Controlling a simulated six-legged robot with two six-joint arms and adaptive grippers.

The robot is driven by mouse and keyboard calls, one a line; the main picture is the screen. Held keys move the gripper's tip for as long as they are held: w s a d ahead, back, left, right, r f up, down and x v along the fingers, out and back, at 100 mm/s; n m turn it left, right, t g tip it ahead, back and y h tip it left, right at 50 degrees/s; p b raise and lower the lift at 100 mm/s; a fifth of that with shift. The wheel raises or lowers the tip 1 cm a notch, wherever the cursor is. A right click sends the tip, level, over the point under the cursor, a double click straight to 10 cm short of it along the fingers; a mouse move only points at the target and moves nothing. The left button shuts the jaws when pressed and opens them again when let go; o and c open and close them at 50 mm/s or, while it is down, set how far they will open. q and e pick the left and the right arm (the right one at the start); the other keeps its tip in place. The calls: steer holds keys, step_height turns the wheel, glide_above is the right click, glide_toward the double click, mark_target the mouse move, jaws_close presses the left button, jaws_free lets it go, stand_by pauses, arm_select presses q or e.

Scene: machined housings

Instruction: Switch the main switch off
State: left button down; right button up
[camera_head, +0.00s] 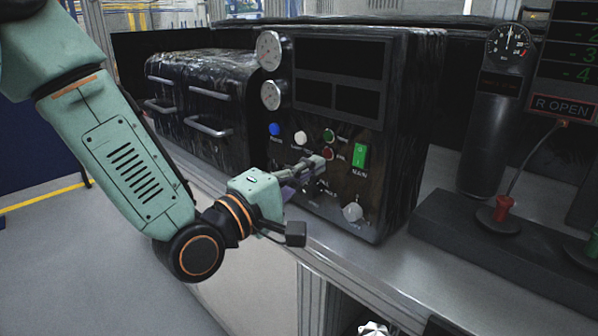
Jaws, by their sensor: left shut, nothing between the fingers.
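The main switch (359,156) is a lit green rocker on the front of a black control box (412,130), with a label below it that seems to read MAIN. My left gripper (318,161) is shut and empty. Its fingertips point right and sit in front of the panel, to the left of the switch, with a small gap to it in the picture. I cannot tell whether the fingertips touch the panel. The gripper hides part of the lower panel. My right gripper is out of view.
Blue (274,129) and white (300,138) buttons, small green and red buttons and a pale knob (352,212) share the panel. Two gauges (269,72) sit at its upper left. A black unit with handles (207,126) stands left. A red plug (503,207) stands right.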

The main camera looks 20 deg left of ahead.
arm_select(q)
steer(key=shift+s+a+r+p, duration=0.1)
steer(key=shift+s+a+p, duration=0.1)
steer(key=shift+s+p, duration=0.35)
steer(key=shift+s+a+r+p, duration=0.1)
steer(key=shift+s+a+p, duration=0.1)
steer(key=shift+s+p, duration=0.35)
steer(key=shift+s, duration=0.1)
